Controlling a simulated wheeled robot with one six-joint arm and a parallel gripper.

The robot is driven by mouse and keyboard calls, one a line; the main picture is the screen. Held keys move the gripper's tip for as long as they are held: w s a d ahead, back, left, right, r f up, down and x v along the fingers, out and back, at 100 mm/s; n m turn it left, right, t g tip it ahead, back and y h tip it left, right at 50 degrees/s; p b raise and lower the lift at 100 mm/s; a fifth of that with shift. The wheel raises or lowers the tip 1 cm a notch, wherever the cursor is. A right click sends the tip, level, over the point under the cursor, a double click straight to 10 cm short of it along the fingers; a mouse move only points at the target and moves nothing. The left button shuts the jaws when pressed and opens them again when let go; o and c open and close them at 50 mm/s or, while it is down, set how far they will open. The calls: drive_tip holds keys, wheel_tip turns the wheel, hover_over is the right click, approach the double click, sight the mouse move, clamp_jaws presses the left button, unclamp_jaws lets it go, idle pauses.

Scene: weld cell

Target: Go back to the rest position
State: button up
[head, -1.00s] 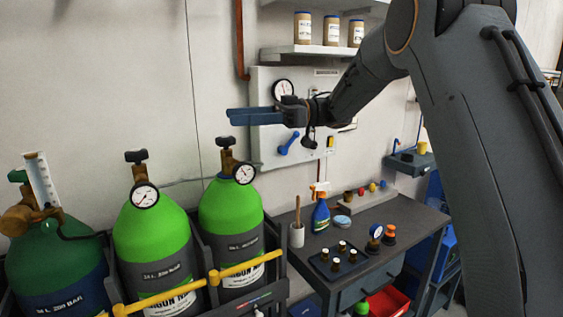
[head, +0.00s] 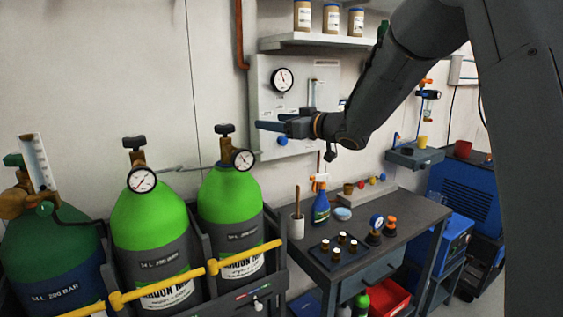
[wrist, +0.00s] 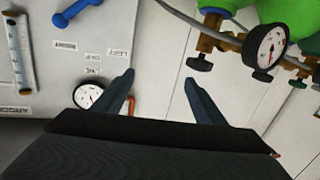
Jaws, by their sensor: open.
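My gripper (head: 270,126) is in the head view in front of the wall panel, at the height of its lower half and above the workbench. Its blue fingers point left. In the wrist view my gripper (wrist: 158,90) has its two fingers wide apart, with only bare wall and part of a copper pipe between them. It is open and empty. My arm reaches in from the upper right of the head view. It covers part of the panel and shelf.
Green-topped gas cylinders (head: 150,225) with gauges stand at lower left behind a yellow bar. The panel (head: 262,85) hangs behind my gripper. A shelf (head: 320,42) with jars is above. The workbench (head: 350,250) below holds a spray bottle (head: 321,205) and small parts.

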drive_tip(key=s+d+f+m+g+h+b, duration=0.1)
drive_tip(key=s+d+f+m+h+b, duration=0.1)
drive_tip(key=s+d+f+m+h, duration=0.55)
drive_tip(key=s+d+f+g+h+b, duration=0.15)
drive_tip(key=d+f+h, duration=0.25)
drive_tip(key=d+f, duration=0.75)
drive_tip(key=s+f+m+g, duration=0.1)
drive_tip(key=s+f+g, duration=0.1)
drive_tip(key=s+f, duration=0.3)
drive_tip(key=s+d+f+g+b, duration=0.1)
drive_tip(key=s+f+g, duration=0.2)
drive_tip(key=s, duration=1)
drive_tip(key=s+d+f+m+g+h+b, duration=0.1)
drive_tip(key=s+f+g, duration=0.2)
drive_tip(key=s+f, duration=0.5)
drive_tip(key=shift+s+m, duration=0.35)
drive_tip(key=shift+s, duration=0.7)
